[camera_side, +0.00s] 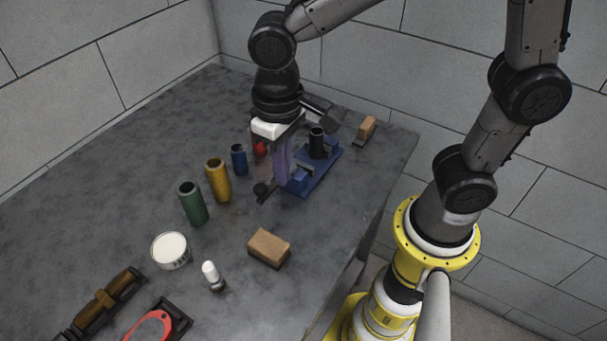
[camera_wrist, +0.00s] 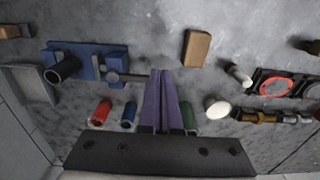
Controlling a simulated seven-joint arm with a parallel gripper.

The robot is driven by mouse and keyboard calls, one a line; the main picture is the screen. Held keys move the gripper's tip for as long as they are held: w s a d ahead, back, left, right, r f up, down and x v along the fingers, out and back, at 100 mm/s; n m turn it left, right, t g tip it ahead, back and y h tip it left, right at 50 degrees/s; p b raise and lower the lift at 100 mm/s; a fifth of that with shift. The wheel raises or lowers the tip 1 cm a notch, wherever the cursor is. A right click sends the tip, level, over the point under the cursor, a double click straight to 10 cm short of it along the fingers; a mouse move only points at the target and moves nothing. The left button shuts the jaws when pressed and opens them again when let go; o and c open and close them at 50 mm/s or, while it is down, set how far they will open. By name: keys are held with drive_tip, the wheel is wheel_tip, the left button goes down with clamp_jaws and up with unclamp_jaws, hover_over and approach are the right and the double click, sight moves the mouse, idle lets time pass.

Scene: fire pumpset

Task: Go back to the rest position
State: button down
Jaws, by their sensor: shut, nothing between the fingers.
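My gripper (camera_side: 281,182) points down over the table beside the blue fixture, its purple fingers close together and empty. In the wrist view the two fingers of my gripper (camera_wrist: 161,73) lie side by side in the middle. The blue fixture (camera_side: 318,172) holds an upright black cylinder (camera_side: 317,143); in the wrist view the fixture (camera_wrist: 86,52) is left of the fingers. I cannot tell whether the fingertips touch anything.
Blue (camera_side: 239,160), yellow (camera_side: 218,180) and green (camera_side: 193,204) cylinders stand to the left. A wooden block (camera_side: 269,248), white-topped tin (camera_side: 170,250) and small white-capped bottle (camera_side: 211,276) are nearer. The far-left table is clear.

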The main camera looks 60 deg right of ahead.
drive_tip(key=d+r+m+t, duration=0.2)
drive_tip(key=d+r+t, duration=0.1)
drive_tip(key=d+r, duration=0.4)
drive_tip(key=s+d+n+t, duration=0.2)
drive_tip(key=s+d, duration=0.5)
drive_tip(key=s, duration=0.3)
drive_tip(key=shift+t, duration=0.3)
